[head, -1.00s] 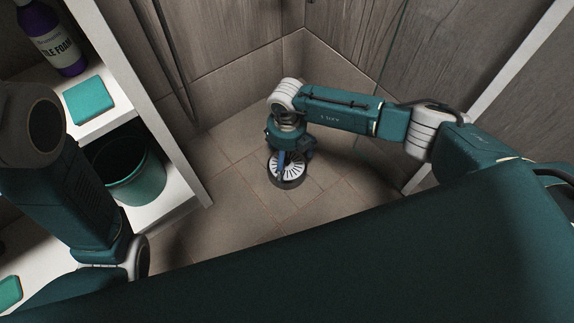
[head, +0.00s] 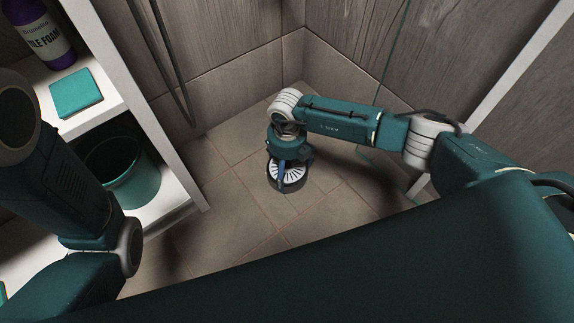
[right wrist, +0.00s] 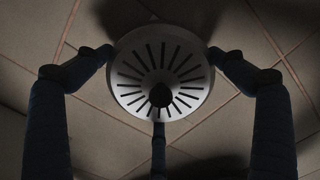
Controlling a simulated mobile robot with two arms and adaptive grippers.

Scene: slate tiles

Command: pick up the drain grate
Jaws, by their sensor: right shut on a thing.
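The drain grate is a round pale disc with dark radial slots. It shows in the head view (head: 289,173) just below my right gripper (head: 287,178), and in the right wrist view (right wrist: 136,80). In the right wrist view my right gripper (right wrist: 160,75) has dark fingers at the left, right and lower edges of the grate, shut on it. A dark round spot lies near the grate's middle. In the head view a dark area shows under the grate; I cannot tell how far it is above the tiles. My left gripper is not in view.
A white shelf unit stands at the left with a teal bucket (head: 134,178), a teal sponge (head: 76,93) and a purple bottle (head: 49,38). Tiled floor (head: 232,215) around the grate is clear. Shower walls rise behind, and a glass panel stands at the right.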

